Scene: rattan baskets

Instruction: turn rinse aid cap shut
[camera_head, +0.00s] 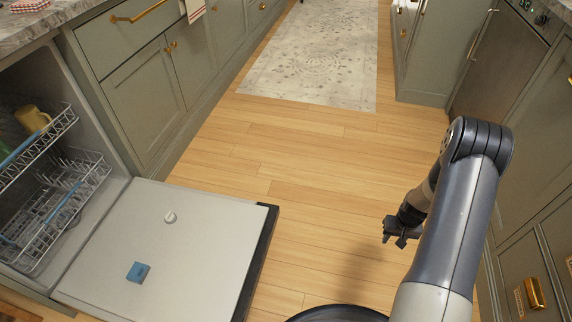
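The dishwasher door (205,225) lies folded down flat at the left. A small round white rinse aid cap (170,217) sits on its inner face, towards the far side. It is too small to tell whether it is turned open or shut. A blue block-like piece (138,272) is nearer on the same door. My gripper (400,236) is over the wood floor to the right of the door, well apart from the cap. It points downward, and the spread of its fingers is too small to make out.
The dishwasher's racks (62,205) are inside the tub at the left; the upper one holds a yellow mug (33,119). Green cabinets (140,95) line the left, with more at the right. A patterned rug (318,55) lies at the back. The wood floor (300,160) between is clear.

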